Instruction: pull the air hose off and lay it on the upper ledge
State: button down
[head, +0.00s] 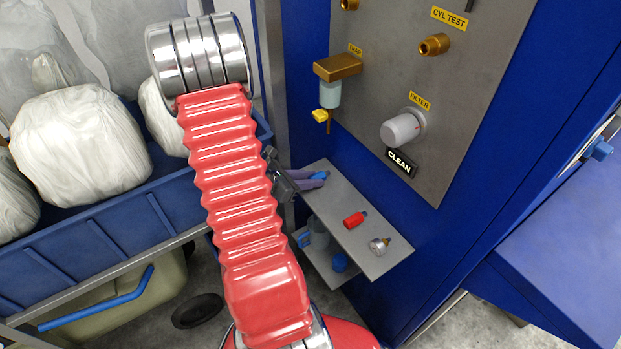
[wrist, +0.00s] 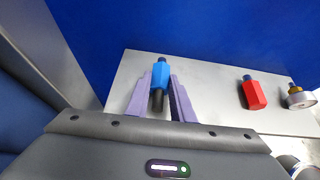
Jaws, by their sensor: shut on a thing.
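A blue fitting (wrist: 160,74) with a dark tip and a dark lower end, which I take for the air hose's end, is between the two purple fingers of my gripper (wrist: 157,88). The fingers are shut on it. In the head view my gripper (head: 303,180) and the blue fitting (head: 320,175) are small, at the far left end of the upper ledge (head: 334,205). In the wrist view the fitting shows over the left part of the upper ledge (wrist: 212,88); whether it touches the surface I cannot tell. No trailing hose is visible.
On the upper ledge a red fitting (head: 354,219) and a round gauge-like fitting (head: 379,246) lie to the right. A lower ledge below holds a blue piece (head: 340,262). The grey panel (head: 385,75) has brass ports and a filter knob (head: 402,130). A blue cart (head: 75,260) stands left.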

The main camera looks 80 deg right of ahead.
jog(key=c, duration=1.5)
grip_release()
jog(key=shift+o, duration=0.2)
jog(key=shift+w+a+r, duration=0.1)
jog(key=shift+w, duration=0.05)
jog(key=v, duration=1.3)
jog(key=shift+a, duration=0.2)
jog(key=shift+w, duration=0.1)
